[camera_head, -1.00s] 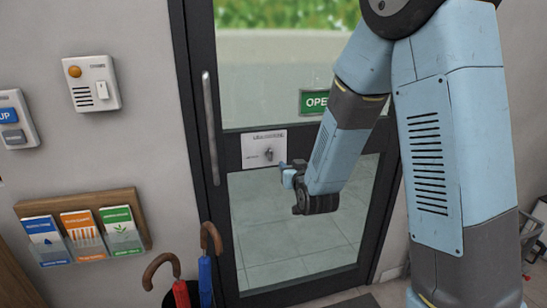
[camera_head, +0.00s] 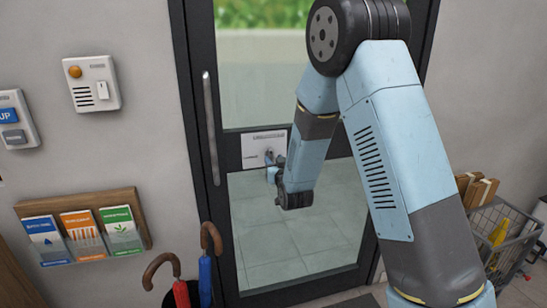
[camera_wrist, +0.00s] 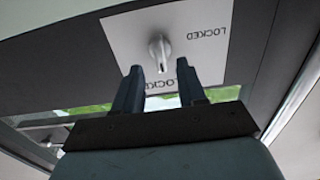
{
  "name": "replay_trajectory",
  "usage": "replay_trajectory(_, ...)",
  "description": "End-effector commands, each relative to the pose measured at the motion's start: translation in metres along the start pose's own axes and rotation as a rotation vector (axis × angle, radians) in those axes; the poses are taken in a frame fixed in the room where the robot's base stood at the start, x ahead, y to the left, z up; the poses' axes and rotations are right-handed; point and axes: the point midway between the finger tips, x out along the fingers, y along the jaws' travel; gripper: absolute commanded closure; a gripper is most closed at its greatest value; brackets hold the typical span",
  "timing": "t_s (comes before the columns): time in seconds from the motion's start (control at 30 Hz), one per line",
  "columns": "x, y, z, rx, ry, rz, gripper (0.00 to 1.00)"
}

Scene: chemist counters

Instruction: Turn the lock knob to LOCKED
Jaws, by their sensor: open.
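The lock knob (camera_wrist: 160,50) is a small grey lever on a white plate (camera_wrist: 205,50) on the door's dark crossbar. In the wrist view the plate appears upside down, with LOCKED at its right side. A second label at the plate's lower edge is partly hidden by my fingers. The lever stands lengthwise in that view, its lower end toward this second label. My gripper (camera_wrist: 161,85) is open and empty, its fingertips just below the knob in the wrist view and either side of its line. In the head view the plate (camera_head: 254,155) is beside my gripper (camera_head: 271,168), which partly hides the knob.
The glass door has a long vertical handle (camera_head: 210,125) left of the plate. A wire basket (camera_head: 510,240) stands at right. The floor before the door is partly hidden by my arm.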

Motion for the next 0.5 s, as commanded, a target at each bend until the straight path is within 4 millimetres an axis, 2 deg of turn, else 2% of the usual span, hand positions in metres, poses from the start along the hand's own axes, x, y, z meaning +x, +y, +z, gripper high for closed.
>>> replay_trajectory(0.2,0.032,0.0,0.0,0.0,0.0,0.0,0.6)
replay_trajectory(0.5,0.047,0.001,0.0,0.0,0.0,0.0,0.6)
